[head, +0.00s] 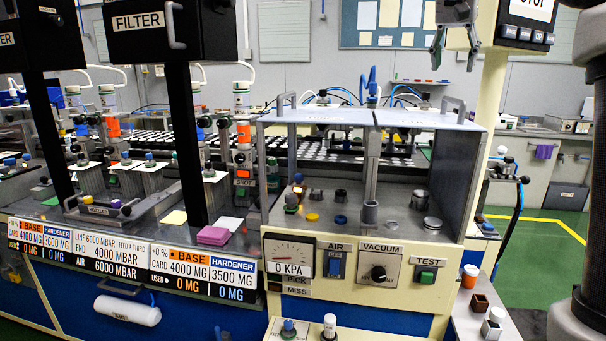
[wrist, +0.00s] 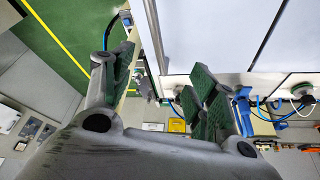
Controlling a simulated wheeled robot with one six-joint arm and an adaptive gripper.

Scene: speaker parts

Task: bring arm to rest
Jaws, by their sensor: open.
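My gripper (head: 454,62) hangs at the top right of the head view, above and behind the grey cabinet, with its fingers pointing down. The fingers are apart and nothing is between them. In the wrist view my gripper (wrist: 165,82) shows two grey fingers with green pads, spread wide and empty. The upper part of my arm is cut off by the top edge of the head view.
The grey open-fronted cabinet (head: 445,118) stands below, with small parts inside. Its panel has a gauge (head: 290,257) and a test switch (head: 426,277). A filter box (head: 140,26) stands at the left. Green floor (head: 545,240) is clear at the right.

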